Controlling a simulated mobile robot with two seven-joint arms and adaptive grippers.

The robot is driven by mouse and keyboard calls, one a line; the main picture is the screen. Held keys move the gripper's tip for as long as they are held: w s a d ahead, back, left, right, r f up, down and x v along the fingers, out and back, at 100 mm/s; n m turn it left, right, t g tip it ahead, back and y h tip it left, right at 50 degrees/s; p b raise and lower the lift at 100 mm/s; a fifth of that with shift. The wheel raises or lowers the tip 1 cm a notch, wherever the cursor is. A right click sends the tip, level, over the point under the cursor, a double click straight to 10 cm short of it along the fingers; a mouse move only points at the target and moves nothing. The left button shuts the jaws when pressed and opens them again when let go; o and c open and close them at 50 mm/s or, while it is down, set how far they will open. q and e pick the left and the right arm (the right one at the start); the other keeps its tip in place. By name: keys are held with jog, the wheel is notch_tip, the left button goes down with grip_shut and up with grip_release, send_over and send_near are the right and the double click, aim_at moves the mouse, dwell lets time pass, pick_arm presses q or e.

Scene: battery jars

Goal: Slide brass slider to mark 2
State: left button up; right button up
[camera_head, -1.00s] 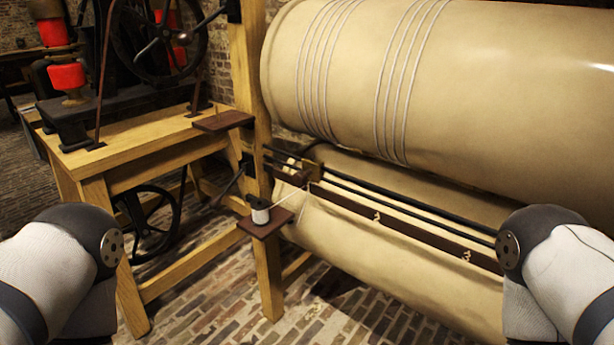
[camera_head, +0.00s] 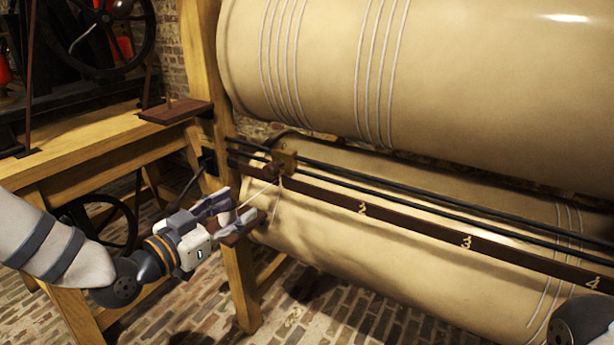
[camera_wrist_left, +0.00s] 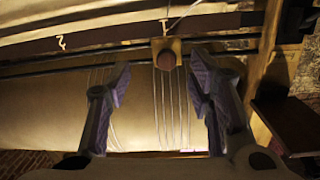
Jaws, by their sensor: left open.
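The brass slider (camera_head: 286,161) sits near the left end of the dark rails (camera_head: 400,197), left of mark 2 (camera_head: 362,208). In the left wrist view the slider (camera_wrist_left: 173,45) shows with a round reddish-brown knob, and mark 2 (camera_wrist_left: 61,42) is to its left. My left gripper (camera_head: 244,205) is open and empty, below and left of the slider in the head view. In the left wrist view the slider appears between and beyond the spread fingers (camera_wrist_left: 160,66), apart from them. My right gripper is out of view; only part of my right arm shows.
Large cream rollers (camera_head: 450,70) lie above and behind the rails. A wooden post (camera_head: 205,70) stands left. Marks 3 (camera_head: 466,242) and 4 (camera_head: 591,282) are farther right.

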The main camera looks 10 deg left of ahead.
aim_at(268, 173)
pick_arm(q)
jog(key=shift+m+t, duration=0.3)
jog(key=shift+t, duration=0.1)
jog(key=x, duration=0.4)
jog(key=r+b+x, duration=0.1)
jog(key=x, duration=0.3)
jog(key=r+x, duration=0.1)
jog(key=x, duration=0.4)
jog(key=shift+w+a+r+b, duration=0.1)
jog(key=shift+a+r+b, duration=0.05)
jog(key=shift+a+b, duration=0.2)
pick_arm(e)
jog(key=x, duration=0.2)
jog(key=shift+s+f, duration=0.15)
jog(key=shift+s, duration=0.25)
pick_arm(q)
jog(key=shift+c, duration=0.6)
jog(key=shift+d, duration=0.1)
grip_shut()
